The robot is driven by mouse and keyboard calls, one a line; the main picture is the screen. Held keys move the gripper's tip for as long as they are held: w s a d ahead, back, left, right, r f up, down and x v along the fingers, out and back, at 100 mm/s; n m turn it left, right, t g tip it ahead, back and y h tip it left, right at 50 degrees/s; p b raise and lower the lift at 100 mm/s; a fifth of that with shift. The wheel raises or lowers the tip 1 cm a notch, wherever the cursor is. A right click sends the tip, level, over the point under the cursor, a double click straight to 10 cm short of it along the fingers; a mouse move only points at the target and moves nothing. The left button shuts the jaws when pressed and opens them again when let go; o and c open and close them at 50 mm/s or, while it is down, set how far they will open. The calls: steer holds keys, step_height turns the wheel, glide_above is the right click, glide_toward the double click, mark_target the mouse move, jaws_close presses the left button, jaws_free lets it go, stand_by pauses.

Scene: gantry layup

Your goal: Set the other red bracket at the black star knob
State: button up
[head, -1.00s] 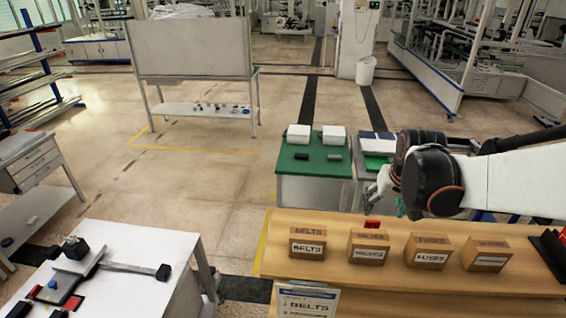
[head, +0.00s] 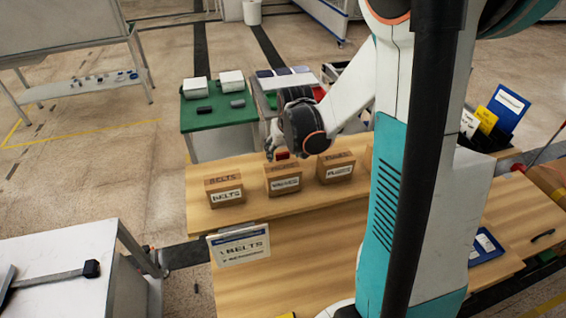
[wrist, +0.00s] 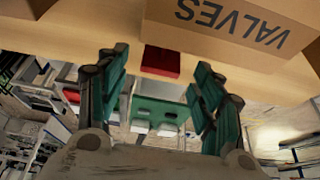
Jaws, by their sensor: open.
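A red bracket (wrist: 161,62) lies on the wooden table, beside the VALVES box. It shows between my gripper's fingertips in the wrist view but beyond them, and I see no contact. In the head view a small part of the red bracket (head: 281,155) shows behind the VALVES box. My gripper (wrist: 158,75) is open and empty, its two green fingers spread on either side. In the head view my gripper (head: 272,150) is at the far edge of the wooden table, partly hidden by my wrist.
The VALVES box (head: 283,180) stands close to my gripper, between the BELTS box (head: 224,190) and the FUSES box (head: 336,166). A green table (head: 215,118) stands behind. A white table (head: 75,275) at left holds a dark bar with a black end (head: 92,268).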

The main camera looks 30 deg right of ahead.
steer(key=shift+x, duration=0.85)
steer(key=c, duration=1.4)
steer(key=shift+r, duration=0.15)
steer(key=shift+c, duration=0.2)
